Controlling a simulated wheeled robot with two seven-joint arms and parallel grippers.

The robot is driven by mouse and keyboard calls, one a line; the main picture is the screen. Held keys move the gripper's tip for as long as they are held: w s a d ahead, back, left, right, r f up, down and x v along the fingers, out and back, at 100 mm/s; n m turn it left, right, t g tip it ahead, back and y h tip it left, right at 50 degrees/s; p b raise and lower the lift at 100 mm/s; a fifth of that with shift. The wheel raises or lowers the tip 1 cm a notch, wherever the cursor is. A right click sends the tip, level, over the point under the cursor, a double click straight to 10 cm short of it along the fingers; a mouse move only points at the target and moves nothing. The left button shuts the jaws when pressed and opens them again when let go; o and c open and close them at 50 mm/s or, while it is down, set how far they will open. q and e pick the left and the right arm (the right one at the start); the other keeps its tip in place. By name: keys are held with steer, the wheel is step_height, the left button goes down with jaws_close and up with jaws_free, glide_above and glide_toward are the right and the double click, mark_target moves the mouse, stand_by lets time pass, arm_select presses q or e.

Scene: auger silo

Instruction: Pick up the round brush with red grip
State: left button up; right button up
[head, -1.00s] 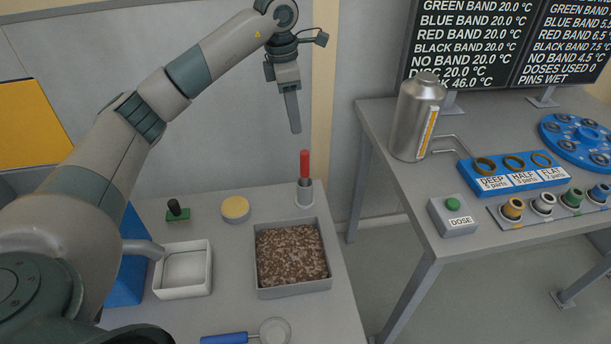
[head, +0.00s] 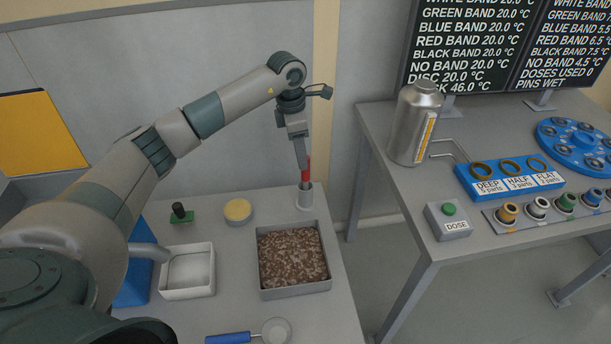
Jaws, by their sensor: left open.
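The round brush with red grip (head: 307,172) stands upright in a small grey holder (head: 305,197) at the back right of the left table. Its lower end is hidden in the holder. My left gripper (head: 302,164) points down at the red grip, with its fingers overlapping the grip in the head view. It is open; whether the fingers stand around the grip or in front of it I cannot tell. My right gripper is not in view.
On the left table are a tray of brown granules (head: 292,258), a white tray (head: 187,272), a yellow-topped round pot (head: 238,211), a green-based black knob (head: 180,212) and a blue-handled tool (head: 230,337). The right table (head: 400,195) holds a metal canister (head: 414,125) and a dose button box (head: 449,220).

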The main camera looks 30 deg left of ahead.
mark_target(304, 180)
arm_select(q)
steer(key=shift+w+d+f, duration=0.1)
steer(key=shift+f, duration=0.95)
steer(key=shift+w+d+f+p, duration=0.2)
steer(key=shift+f+p, duration=0.6)
steer(key=shift+p, duration=0.25)
steer(key=f, duration=0.1)
steer(key=f+p, duration=0.1)
steer(key=f, duration=0.1)
steer(key=shift+w+d, duration=0.2)
steer(key=shift+f, duration=0.25)
steer(key=shift+c, duration=0.6)
jaws_close()
